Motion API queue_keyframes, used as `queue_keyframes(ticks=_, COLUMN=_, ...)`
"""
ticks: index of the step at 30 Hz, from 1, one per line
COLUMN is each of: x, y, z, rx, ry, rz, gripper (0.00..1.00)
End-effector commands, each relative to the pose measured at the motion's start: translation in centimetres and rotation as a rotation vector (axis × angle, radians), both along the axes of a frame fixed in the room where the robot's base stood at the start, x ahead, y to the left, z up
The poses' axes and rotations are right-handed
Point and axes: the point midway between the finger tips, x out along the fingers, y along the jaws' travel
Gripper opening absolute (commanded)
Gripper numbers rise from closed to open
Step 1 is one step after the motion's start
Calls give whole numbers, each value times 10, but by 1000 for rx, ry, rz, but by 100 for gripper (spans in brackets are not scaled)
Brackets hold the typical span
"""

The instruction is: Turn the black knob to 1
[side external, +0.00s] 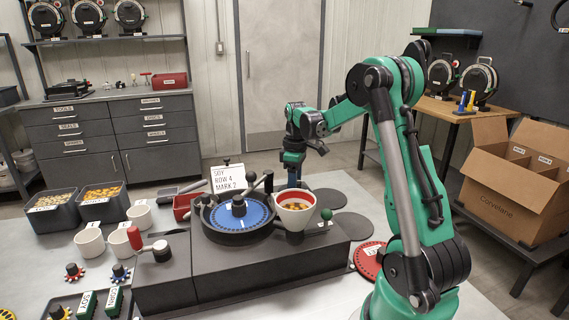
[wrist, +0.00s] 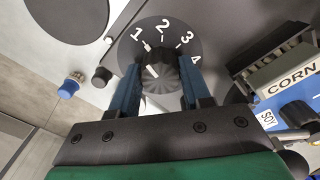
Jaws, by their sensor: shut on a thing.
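The black knob (wrist: 162,72) is ribbed and sits at the centre of a grey dial (wrist: 201,47) marked 1, 2, 3 and 4 in the wrist view. A short white line lies at the knob's upper left edge, beside the 1. A white patch shows on the knob's face, left of its middle. My gripper (wrist: 161,84) has its two blue fingers on either side of the knob and is shut on it. In the side view my gripper (side external: 292,173) reaches down behind the seed meter (side external: 240,272); the knob is hidden there.
A white cup with a red rim (side external: 295,212) and a blue seed plate (side external: 240,216) stand on the meter, close to my gripper. A card (side external: 227,178) reads SOY, ROW 4, MARK 2. Seed bins (side external: 103,208) and white cups (side external: 90,243) stand at left.

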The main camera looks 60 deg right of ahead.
Motion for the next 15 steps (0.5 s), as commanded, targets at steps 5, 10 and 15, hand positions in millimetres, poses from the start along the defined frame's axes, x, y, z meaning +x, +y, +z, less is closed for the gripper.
queue_keyframes(ticks=5, x=0, y=0, z=1, rx=0, ry=1, rz=33, gripper=0)
queue_keyframes(ticks=10, x=0, y=0, z=1, rx=0, ry=1, rz=41, gripper=0)
queue_keyframes(ticks=15, x=0, y=0, z=1, rx=0, ry=1, rz=41, gripper=0)
